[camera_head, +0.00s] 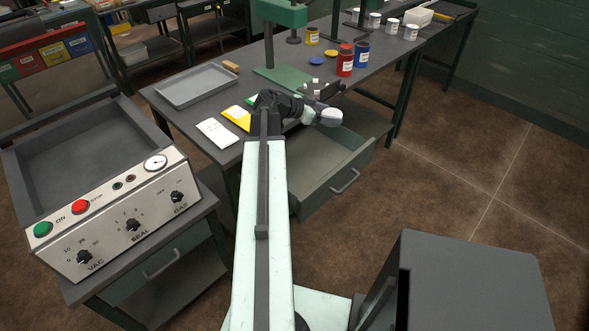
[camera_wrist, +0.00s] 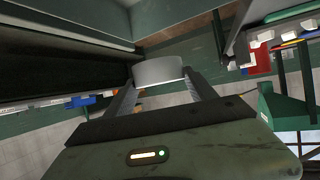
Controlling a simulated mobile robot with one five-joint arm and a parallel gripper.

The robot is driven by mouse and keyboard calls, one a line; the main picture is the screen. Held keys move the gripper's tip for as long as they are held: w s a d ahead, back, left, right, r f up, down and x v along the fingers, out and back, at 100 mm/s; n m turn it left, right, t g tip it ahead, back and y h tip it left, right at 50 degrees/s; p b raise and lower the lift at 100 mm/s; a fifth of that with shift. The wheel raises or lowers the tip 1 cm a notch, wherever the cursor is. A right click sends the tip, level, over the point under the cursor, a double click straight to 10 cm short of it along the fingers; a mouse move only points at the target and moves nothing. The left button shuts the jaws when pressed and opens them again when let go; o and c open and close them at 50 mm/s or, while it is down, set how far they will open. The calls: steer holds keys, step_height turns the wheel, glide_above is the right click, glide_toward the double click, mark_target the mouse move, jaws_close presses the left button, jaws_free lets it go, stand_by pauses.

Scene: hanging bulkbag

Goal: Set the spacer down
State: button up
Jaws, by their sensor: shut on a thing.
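A pale grey, short round spacer (camera_wrist: 158,71) sits between the two fingers of my gripper (camera_wrist: 163,86) in the wrist view. The gripper is shut on it, one finger at each side. In the head view the spacer (camera_head: 330,117) shows as a light rounded piece at the end of my gripper (camera_head: 320,115). It is held out past the front edge of the workbench (camera_head: 205,118), and in the picture it lies over the open drawer (camera_head: 330,168). Its height above the drawer cannot be told.
On the bench are a grey tray (camera_head: 196,86), white (camera_head: 218,132) and yellow (camera_head: 237,117) packets, and red (camera_head: 345,62) and blue (camera_head: 362,54) cans. A green press stand (camera_head: 280,76) is behind. A control panel (camera_head: 115,215) is at the left. The floor at right is clear.

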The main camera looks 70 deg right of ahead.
steer(key=b, duration=0.6)
glide_above(326, 162)
step_height(326, 162, down, 9)
step_height(326, 162, down, 10)
steer(key=b, duration=0.9)
steer(key=shift+d+r, duration=0.1)
steer(key=shift+r, duration=0.35)
steer(key=shift+f, duration=0.15)
steer(key=o, duration=1.7)
steer(key=shift+o, duration=0.2)
